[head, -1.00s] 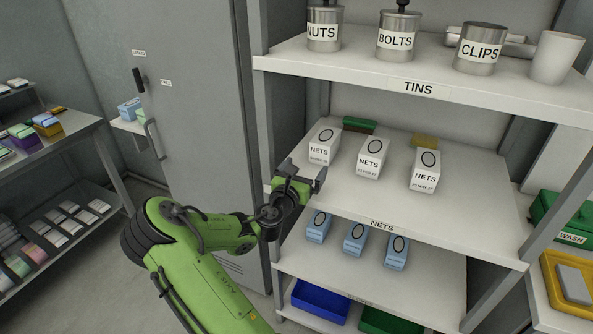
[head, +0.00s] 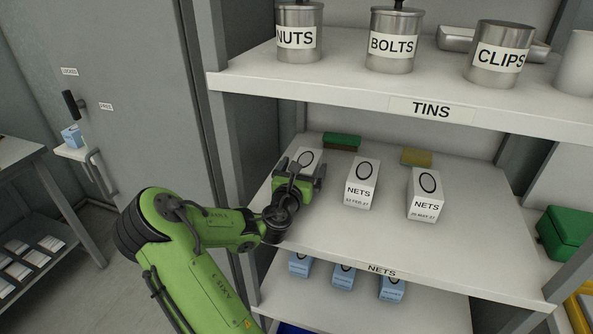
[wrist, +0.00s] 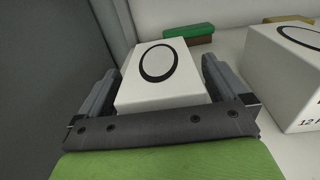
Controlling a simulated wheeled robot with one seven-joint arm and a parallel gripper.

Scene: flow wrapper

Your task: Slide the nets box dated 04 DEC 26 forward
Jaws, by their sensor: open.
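Three white nets boxes with a black oval on top stand in a row on the middle shelf (head: 400,250). The left nets box (head: 309,156) is mostly hidden behind my gripper (head: 302,180) in the head view, its date covered. The middle box (head: 360,184) reads 12 FEB 27. The right box (head: 424,195) has a date that looks like MAY 27. In the wrist view, my open gripper (wrist: 160,88) has one finger on each side of the left box (wrist: 160,75); I cannot tell whether they touch it.
A green-and-brown brush-like block (head: 341,141) and a yellow one (head: 416,157) lie behind the boxes. The tins shelf (head: 350,90) hangs above, and a grey shelf post stands close on the left. Blue boxes (head: 343,276) sit below. The shelf front is clear.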

